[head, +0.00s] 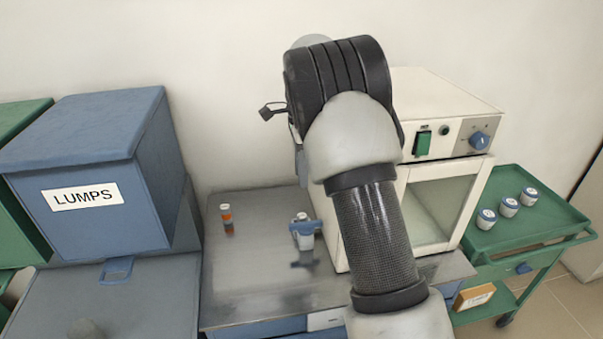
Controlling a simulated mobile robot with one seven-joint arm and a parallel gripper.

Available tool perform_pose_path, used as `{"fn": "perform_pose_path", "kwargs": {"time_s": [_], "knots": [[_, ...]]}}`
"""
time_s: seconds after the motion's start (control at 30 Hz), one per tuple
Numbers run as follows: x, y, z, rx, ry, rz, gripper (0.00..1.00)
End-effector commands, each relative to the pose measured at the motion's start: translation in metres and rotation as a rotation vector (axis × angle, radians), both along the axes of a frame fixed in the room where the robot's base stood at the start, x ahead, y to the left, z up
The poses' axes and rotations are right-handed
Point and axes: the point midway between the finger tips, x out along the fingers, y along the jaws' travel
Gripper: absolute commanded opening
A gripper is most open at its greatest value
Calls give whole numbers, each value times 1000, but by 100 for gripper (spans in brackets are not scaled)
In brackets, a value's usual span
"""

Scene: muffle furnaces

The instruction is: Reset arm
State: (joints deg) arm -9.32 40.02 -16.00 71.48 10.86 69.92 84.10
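My arm (375,225) rises from the lower right and bends at a dark ribbed joint in front of the furnace. My gripper cannot be made out; the arm's bulk hides whatever lies behind it. A small white container with a blue band (305,230) stands on the grey metal bench top, just left of my arm.
A white muffle furnace (440,100) with a green switch and blue knob stands behind my arm. A blue bin labelled LUMPS (85,165) stands left, beside a green bin (20,185).

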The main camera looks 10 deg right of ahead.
Motion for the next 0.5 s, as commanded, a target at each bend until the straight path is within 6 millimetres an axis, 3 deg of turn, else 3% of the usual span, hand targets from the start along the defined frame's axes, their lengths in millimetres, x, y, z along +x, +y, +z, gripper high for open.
{"fn": "perform_pose_path", "kwargs": {"time_s": [0.3, 0.37, 0.5], "knots": [[-3, -1, 6, 4, -7, 13, 30], [-9, -2, 18, 10, -19, 44, 30], [-42, -5, 67, 31, -81, 202, 30]]}}
